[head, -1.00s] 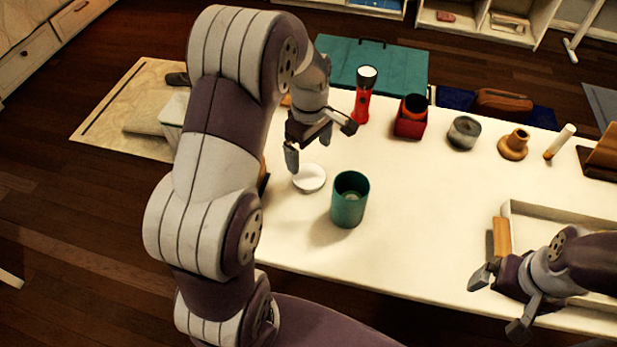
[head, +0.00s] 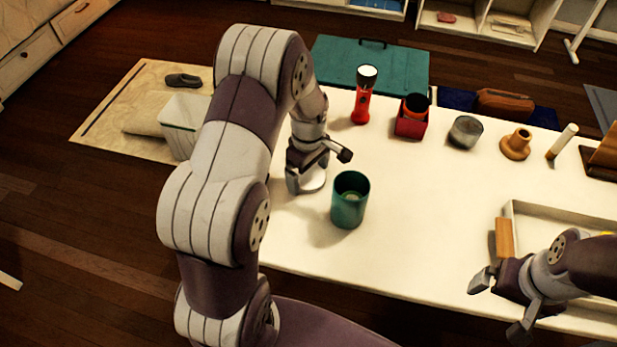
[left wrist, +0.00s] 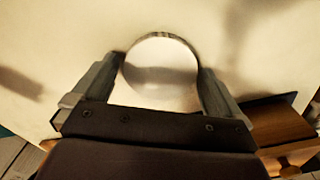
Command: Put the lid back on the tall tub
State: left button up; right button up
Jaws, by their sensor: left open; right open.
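The tall tub (head: 349,211) is a green, open-topped cylinder standing upright on the cream table. Something pale shows inside it. The lid (head: 315,182) is a round white disc lying flat on the table to the left of the tub, partly covered by my left gripper. My left gripper (head: 316,174) is open and low over the lid. In the left wrist view the lid (left wrist: 160,72) lies between the two spread fingers (left wrist: 158,90); I cannot tell whether they touch it. My right gripper (head: 497,304) is open and empty near the front right of the table.
A red flashlight (head: 361,103), a red box (head: 409,127), a grey tin (head: 465,132) and an orange-brown knob-like piece (head: 515,145) stand along the back of the table. A white tray (head: 560,219) is at the right, beside a wooden block (head: 503,238). The table middle is clear.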

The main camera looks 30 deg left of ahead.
aim_at(308, 176)
dwell(0.3)
pick_arm(q)
jog(key=c, duration=0.8)
jog(key=shift+c, duration=0.2)
jog(key=shift+r, duration=0.1)
notch_tip(308, 176, up, 10)
jog(key=shift+f+p, duration=0.1)
jog(key=shift+p, duration=0.55)
